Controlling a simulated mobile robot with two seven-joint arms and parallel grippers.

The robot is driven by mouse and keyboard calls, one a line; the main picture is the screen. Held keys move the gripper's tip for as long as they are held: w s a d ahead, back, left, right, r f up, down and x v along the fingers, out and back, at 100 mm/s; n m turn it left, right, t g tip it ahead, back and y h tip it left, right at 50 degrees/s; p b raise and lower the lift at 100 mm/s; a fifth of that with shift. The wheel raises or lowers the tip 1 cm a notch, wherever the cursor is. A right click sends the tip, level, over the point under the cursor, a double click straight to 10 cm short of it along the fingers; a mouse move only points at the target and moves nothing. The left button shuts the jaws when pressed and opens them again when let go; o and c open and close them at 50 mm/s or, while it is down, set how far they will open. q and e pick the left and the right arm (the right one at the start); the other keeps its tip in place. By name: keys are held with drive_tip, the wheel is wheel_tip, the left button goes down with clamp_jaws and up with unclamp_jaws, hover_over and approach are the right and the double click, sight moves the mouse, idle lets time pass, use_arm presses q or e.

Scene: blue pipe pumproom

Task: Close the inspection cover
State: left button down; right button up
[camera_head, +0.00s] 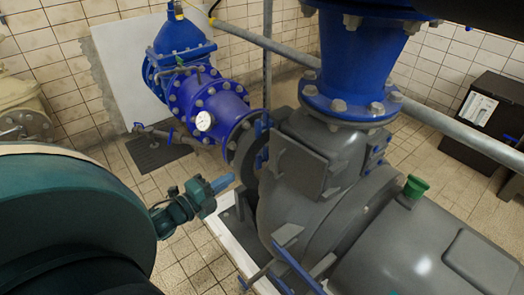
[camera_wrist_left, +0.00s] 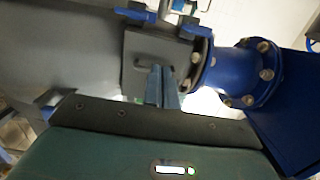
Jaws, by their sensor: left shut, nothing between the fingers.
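The inspection cover is a square grey plate (camera_head: 296,166) on the side of the grey pump casing (camera_head: 335,225), below the blue vertical pipe. In the head view it seems to stand at an angle off the casing; how wide the gap is I cannot tell. In the left wrist view the cover (camera_wrist_left: 140,47) shows a dark handle, with the fingers in front of its lower part. My left gripper (camera_head: 224,182) is shut and empty, to the left of the cover and apart from it in the head view. My right gripper is not in view.
A blue flanged pipe with a white gauge (camera_head: 204,121) stands behind. Blue bars (camera_head: 297,268) stick out at the pump's lower front. A grey rail (camera_head: 450,125) crosses behind the blue pipe (camera_head: 358,55). A black box (camera_head: 488,120) stands at the right.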

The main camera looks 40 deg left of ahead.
sight(270, 152)
use_arm(q)
drive_tip(key=w, duration=0.4)
drive_tip(key=w+d+b, duration=0.1)
drive_tip(key=w, duration=0.3)
drive_tip(key=w+d, duration=0.1)
drive_tip(key=w, duration=0.3)
drive_tip(key=shift+w+d+f, duration=0.1)
drive_tip(key=shift+w, duration=0.3)
drive_tip(key=shift+w+d+b, duration=0.1)
drive_tip(key=shift+w+b, duration=0.2)
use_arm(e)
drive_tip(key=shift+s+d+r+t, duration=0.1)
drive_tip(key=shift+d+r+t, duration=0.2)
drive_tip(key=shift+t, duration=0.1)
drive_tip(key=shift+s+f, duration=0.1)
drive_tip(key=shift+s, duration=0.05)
use_arm(q)
drive_tip(key=shift+w, duration=0.25)
drive_tip(key=shift+w+r+b, duration=0.25)
drive_tip(key=shift+w+b, duration=0.25)
drive_tip(key=shift+w, duration=0.55)
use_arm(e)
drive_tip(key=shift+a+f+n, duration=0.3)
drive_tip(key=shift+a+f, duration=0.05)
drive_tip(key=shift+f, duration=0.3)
